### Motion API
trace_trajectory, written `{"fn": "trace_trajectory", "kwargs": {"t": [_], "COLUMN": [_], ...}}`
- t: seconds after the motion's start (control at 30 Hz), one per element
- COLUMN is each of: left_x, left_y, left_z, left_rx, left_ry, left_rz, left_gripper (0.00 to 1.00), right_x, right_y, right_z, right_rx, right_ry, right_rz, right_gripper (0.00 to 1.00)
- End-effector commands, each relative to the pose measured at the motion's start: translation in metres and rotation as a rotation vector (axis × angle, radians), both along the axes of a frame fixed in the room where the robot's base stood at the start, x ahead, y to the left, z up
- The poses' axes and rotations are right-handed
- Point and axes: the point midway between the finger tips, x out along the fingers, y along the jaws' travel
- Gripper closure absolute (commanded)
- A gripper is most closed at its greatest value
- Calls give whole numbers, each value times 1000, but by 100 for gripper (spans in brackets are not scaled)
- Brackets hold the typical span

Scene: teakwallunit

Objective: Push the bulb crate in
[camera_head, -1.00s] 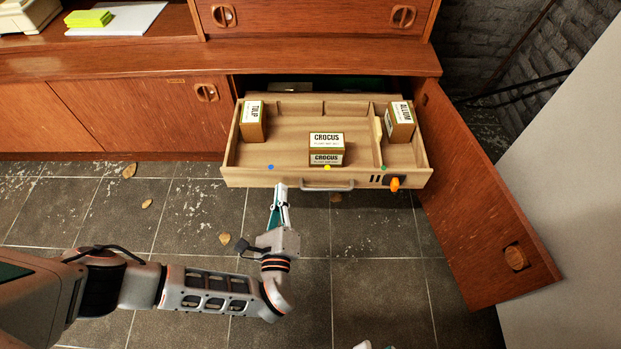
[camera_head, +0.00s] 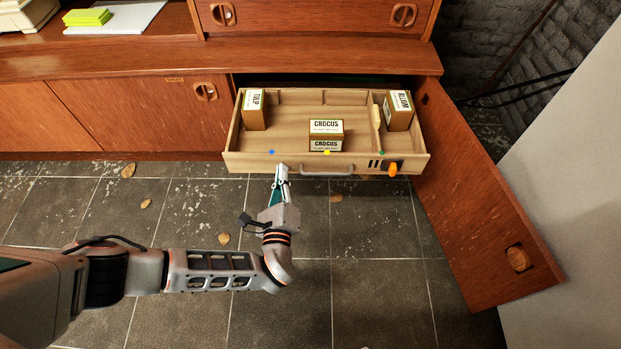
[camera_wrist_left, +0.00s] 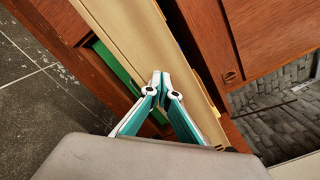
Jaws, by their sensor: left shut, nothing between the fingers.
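The bulb crate (camera_head: 240,163) is a pale wooden tray pulled partly out of the open cabinet bay. It holds a tulip box (camera_head: 254,117), a crocus box (camera_head: 326,142) and an allium box (camera_head: 397,117). Its front has a grey handle (camera_head: 327,171) and an orange knob (camera_head: 393,169). My left gripper (camera_head: 282,168) is shut and empty, its tips at the crate's front, left of the handle. In the left wrist view the shut fingertips (camera_wrist_left: 161,78) lie against or very near the crate's pale front (camera_wrist_left: 125,30); exact contact is unclear. My right gripper is not in view.
An open wooden door (camera_head: 480,215) hangs at the right of the bay, close to the crate's right side. A closed door panel (camera_head: 140,115) is on the left. The tiled floor (camera_head: 380,290) in front is clear except for several dry leaves.

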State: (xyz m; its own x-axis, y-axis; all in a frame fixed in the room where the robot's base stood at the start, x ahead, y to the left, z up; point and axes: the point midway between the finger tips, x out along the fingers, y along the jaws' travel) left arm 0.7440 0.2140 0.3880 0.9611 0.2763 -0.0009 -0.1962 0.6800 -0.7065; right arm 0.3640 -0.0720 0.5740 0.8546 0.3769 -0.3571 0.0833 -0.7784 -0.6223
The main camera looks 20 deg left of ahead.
Motion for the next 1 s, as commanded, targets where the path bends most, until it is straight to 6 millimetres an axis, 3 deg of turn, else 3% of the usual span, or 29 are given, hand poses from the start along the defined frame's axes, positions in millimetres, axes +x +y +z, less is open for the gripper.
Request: {"fn": "trace_trajectory", "kwargs": {"t": [0.53, 1.0], "left_x": [13, 57], "left_y": [4, 16], "left_z": [1, 1], "left_rx": [2, 2], "left_ry": [-2, -2], "left_rz": [1, 2], "left_gripper": [100, 100], "right_x": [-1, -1], "right_y": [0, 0], "right_z": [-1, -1], "right_rx": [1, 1], "right_ry": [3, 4], "right_rz": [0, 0], "right_gripper": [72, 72]}}
